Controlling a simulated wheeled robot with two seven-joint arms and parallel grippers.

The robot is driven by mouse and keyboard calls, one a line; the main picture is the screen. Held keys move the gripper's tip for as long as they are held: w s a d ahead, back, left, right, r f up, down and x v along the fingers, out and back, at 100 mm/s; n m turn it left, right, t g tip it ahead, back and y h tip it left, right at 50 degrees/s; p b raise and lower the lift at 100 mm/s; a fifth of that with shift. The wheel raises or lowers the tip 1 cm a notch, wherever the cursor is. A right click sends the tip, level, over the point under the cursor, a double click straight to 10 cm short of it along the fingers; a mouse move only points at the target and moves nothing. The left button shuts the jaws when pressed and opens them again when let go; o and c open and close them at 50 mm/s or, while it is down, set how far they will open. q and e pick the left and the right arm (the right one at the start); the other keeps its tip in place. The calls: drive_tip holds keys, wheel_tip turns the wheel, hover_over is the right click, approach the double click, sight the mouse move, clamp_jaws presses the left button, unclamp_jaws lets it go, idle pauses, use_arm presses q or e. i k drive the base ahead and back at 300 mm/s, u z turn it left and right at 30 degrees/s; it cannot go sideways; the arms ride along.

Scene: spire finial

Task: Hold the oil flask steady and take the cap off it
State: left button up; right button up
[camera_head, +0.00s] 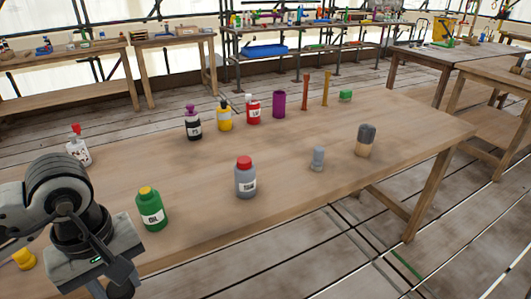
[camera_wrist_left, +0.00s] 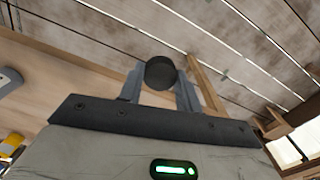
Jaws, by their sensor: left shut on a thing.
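The green flask (camera_head: 152,212) with a yellow cap (camera_head: 148,193) and a white label reading OIL stands upright on the wooden table, right of my left gripper (camera_head: 119,286) in the head view. My left gripper is apart from this flask. In the left wrist view, its two fingers are shut on a dark round-ended thing (camera_wrist_left: 160,73). The rest of that thing is hidden, and I cannot tell what it is. My right gripper is in neither view.
A grey bottle with a red cap (camera_head: 245,179) stands right of the green flask. Several bottles, a purple cylinder (camera_head: 279,104) and upright sticks stand farther back. A small yellow thing (camera_head: 24,259) lies at the left. The middle of the table (camera_head: 200,170) is clear.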

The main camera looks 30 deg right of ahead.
sight(148, 201)
drive_tip(key=k, duration=0.6)
drive_tip(key=z, duration=0.7)
drive_tip(key=i, duration=1.1)
drive_tip(key=z, duration=0.45)
drive_tip(key=i, duration=0.6)
